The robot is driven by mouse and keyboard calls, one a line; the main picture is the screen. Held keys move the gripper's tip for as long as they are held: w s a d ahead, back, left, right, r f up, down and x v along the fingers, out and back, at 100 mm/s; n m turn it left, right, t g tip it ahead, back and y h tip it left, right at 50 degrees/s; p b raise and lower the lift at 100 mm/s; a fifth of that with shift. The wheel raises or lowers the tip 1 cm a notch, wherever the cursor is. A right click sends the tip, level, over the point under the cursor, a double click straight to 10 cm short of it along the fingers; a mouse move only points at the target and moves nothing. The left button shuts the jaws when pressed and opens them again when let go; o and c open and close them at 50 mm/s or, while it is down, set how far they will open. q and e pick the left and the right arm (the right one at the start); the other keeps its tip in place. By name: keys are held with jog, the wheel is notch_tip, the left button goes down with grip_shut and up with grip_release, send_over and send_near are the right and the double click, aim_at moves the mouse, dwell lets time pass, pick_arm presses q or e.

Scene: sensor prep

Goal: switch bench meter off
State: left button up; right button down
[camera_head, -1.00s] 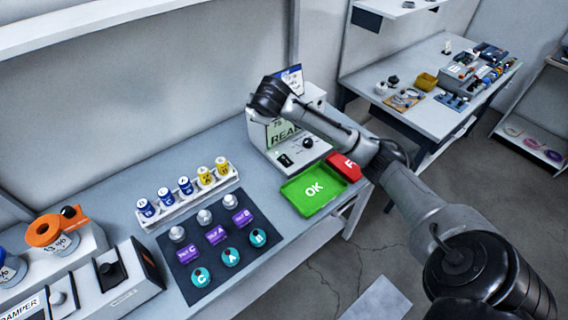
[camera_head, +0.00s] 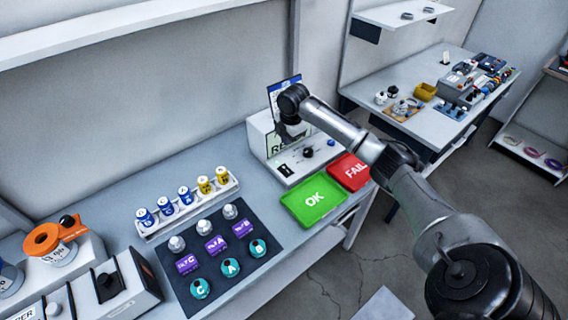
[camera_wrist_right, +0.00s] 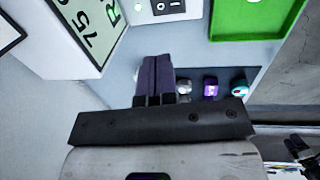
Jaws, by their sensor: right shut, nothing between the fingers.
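The bench meter (camera_head: 261,142) is a white box with a lit green display on the back half of the bench. On its lower front panel are a small black switch (camera_head: 285,170) marked in white, a black knob (camera_head: 308,152) and a blue button (camera_head: 331,143). My right gripper (camera_head: 279,132) hangs in front of the display and hides part of it. In the right wrist view the meter's display (camera_wrist_right: 90,25) reads 75, and the switch (camera_wrist_right: 160,6) is at the top edge. The right gripper's fingers (camera_wrist_right: 154,75) are shut and empty, apart from the switch. My left gripper is out of view.
A green OK tray (camera_head: 313,202) and a red FAIL tray (camera_head: 347,171) lie just in front of the meter. A dark mat (camera_head: 213,268) with several parts and a rack (camera_head: 150,233) of small bottles stand to the left. A second table stands at the back right.

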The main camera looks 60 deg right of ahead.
dwell(0.3)
jog(key=b, duration=0.2)
send_near(284, 167)
jog(key=f, duration=0.4)
jog(key=w+f, duration=0.1)
jog(key=f, duration=0.2)
jog(key=shift+w+d, duration=0.1)
jog(key=shift+d, duration=0.1)
jog(key=shift+f, duration=0.2)
